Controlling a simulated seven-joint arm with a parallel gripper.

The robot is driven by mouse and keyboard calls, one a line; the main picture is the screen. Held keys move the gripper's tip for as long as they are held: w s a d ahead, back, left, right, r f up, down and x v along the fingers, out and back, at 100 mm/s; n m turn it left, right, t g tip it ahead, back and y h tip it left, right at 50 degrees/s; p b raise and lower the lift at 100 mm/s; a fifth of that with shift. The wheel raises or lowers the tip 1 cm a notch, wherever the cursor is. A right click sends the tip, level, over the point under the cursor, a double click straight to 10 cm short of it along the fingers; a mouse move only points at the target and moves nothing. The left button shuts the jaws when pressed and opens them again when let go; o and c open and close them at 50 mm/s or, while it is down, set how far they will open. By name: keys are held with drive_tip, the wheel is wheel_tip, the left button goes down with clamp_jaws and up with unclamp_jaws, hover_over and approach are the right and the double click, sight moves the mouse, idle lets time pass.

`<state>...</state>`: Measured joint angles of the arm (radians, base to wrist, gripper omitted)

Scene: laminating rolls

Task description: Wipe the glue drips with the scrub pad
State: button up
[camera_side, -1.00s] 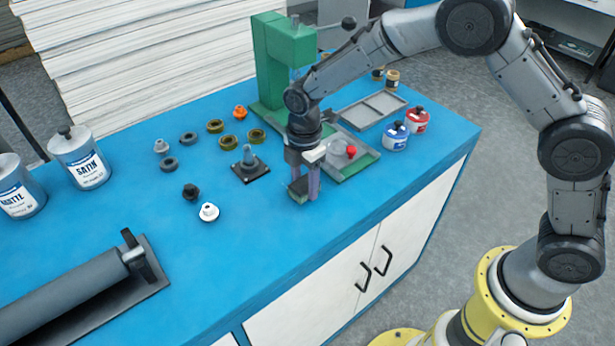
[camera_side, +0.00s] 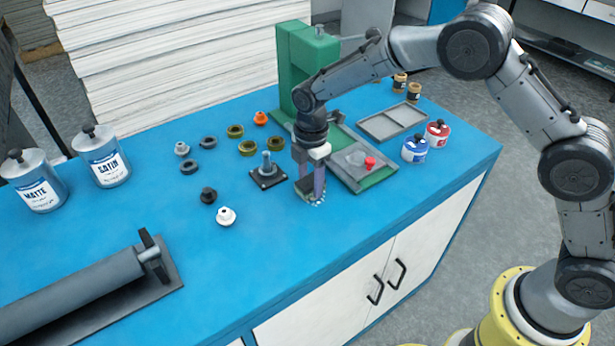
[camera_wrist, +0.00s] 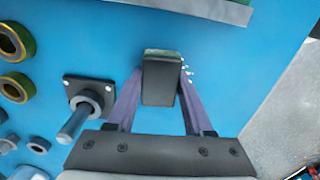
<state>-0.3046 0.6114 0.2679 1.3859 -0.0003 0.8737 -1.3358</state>
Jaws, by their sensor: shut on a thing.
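My gripper (camera_side: 311,190) is shut on the scrub pad (camera_side: 305,193), low over the blue bench top near its front edge. In the wrist view the pad (camera_wrist: 162,80) is a dark block with a thin green face at its far end, held between the two purple fingers. Small whitish glue drips (camera_wrist: 187,72) show just right of the pad in the wrist view. They also show as pale dots (camera_side: 318,204) beside the fingertips in the side view. Any drips under the pad are hidden, and I cannot tell whether the pad touches the bench.
A black-based peg (camera_side: 268,172) stands close left of my gripper. A grey tray with a red knob (camera_side: 370,163) is close on the right, by the green press (camera_side: 297,60). Rings, nuts and a roller (camera_side: 75,290) lie left. Bench front is clear.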

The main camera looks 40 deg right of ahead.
sight(323, 206)
drive_tip(key=shift+s, duration=2.75)
drive_tip(key=shift+w+a, duration=0.2)
drive_tip(key=shift+w, duration=3.6)
drive_tip(key=shift+s, duration=3.6)
drive_tip(key=shift+s+r, duration=0.15)
wheel_tip(323, 206, up, 8)
